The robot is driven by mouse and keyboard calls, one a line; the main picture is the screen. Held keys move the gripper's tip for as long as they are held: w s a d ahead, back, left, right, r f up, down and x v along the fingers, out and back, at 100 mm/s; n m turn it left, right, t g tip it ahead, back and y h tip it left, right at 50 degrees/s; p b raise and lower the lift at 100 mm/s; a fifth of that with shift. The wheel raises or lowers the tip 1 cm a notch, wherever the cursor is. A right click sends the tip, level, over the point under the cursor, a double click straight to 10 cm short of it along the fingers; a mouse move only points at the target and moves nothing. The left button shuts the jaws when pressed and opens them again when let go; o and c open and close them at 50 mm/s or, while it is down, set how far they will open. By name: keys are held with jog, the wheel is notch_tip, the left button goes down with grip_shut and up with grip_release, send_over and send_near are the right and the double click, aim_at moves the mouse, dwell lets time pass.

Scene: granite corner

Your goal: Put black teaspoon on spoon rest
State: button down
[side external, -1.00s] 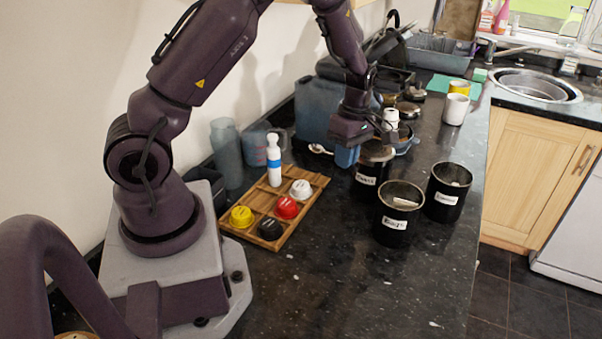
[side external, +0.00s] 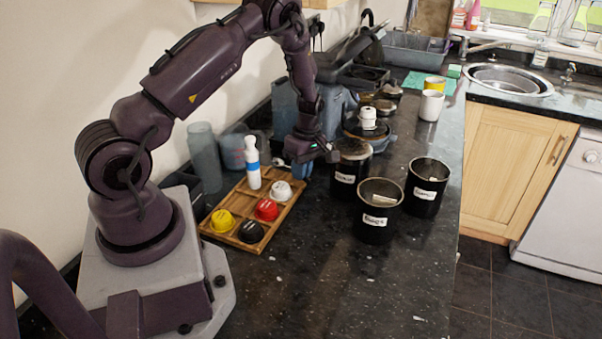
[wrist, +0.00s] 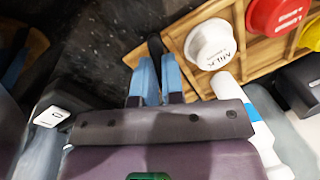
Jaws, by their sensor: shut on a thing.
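My gripper (side external: 302,168) is low over the counter, between the wooden tray and the dark canisters. In the wrist view its blue fingers (wrist: 157,80) are shut on a thin black piece (wrist: 155,45), which looks like the black teaspoon; it sticks out beyond the fingertips. The rest of the teaspoon is hidden, and I cannot tell whether it touches the counter. I cannot clearly make out a spoon rest in either view.
The wooden tray (side external: 230,195) holds white, red, yellow and black pods and stands close beside my gripper. A blue-and-white bottle (side external: 252,165) stands on it. Dark labelled canisters (side external: 378,212) are to the right. The front counter (side external: 320,280) is clear.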

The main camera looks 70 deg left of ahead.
jog(key=shift+f, duration=0.55)
jog(key=shift+f, duration=0.1)
jog(key=shift+f, duration=0.6)
jog(key=c, duration=1.2)
grip_release()
jog(key=shift+s, duration=0.1)
jog(key=shift+c, duration=0.2)
jog(key=shift+s+d, duration=0.1)
notch_tip(320, 180, up, 13)
jog(key=w+a, duration=0.1)
jog(key=w, duration=0.1)
jog(key=shift+w+r, duration=0.15)
jog(key=shift+a, duration=0.1)
